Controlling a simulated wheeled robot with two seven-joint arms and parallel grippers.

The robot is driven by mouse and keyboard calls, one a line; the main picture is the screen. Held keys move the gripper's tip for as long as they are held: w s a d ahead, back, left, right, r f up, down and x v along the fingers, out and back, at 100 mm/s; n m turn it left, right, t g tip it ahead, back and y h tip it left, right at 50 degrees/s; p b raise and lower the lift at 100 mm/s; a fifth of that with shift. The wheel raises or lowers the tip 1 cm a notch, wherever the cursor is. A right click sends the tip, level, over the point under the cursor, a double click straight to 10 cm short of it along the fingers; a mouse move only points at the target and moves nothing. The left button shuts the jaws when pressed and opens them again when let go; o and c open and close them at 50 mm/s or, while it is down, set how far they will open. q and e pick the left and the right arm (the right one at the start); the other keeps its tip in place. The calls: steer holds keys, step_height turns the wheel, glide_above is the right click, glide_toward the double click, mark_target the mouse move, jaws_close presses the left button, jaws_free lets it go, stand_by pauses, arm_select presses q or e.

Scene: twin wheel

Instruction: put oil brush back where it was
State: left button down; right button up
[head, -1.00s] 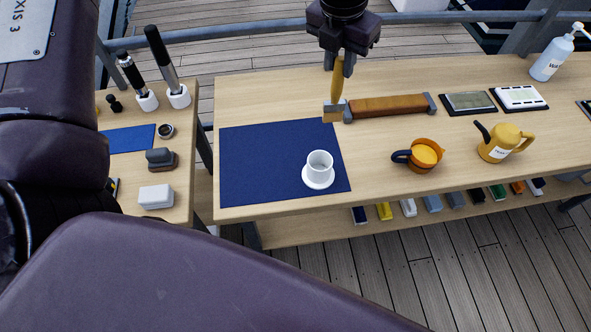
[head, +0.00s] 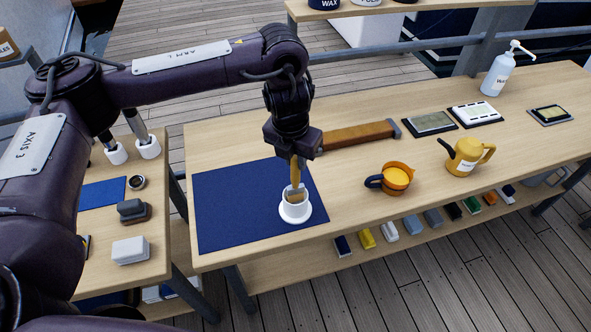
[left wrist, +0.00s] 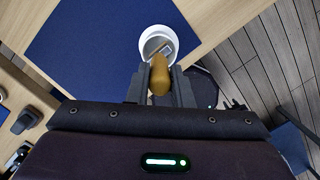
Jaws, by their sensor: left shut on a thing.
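The oil brush (head: 294,185) has a tan wooden handle and points down, its head at the white cup (head: 296,212). My left gripper (head: 295,160) is shut on the brush handle, above the cup. In the left wrist view the handle (left wrist: 159,75) sits between the fingers, and the brush head shows within the round opening of the white cup (left wrist: 146,45). Whether the brush touches the cup's bottom cannot be told. My right gripper is not in view.
A brown padded bar (head: 358,135) lies behind the mat. A white pump bottle (head: 497,72) stands at the back right. The mat's left part is clear.

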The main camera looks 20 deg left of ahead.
mark_target(296, 169)
arm_select(q)
step_height(296, 169, down, 4)
steer(key=shift+s+r, duration=0.1)
steer(key=shift+r, duration=0.15)
steer(key=shift+f, duration=0.25)
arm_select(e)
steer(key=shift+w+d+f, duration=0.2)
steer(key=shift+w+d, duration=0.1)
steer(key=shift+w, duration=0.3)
arm_select(q)
steer(key=shift+f+b, duration=0.15)
steer(key=shift+b, duration=0.2)
steer(key=c, duration=1.3)
jaws_free()
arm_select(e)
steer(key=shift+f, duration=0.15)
arm_select(q)
steer(key=shift+r, duration=0.35)
step_height(296, 169, up, 12)
steer(key=s, duration=0.1)
steer(key=shift+s+a+f+p, duration=0.15)
steer(key=shift+s+f+p, duration=0.1)
steer(key=shift+s+p, duration=0.1)
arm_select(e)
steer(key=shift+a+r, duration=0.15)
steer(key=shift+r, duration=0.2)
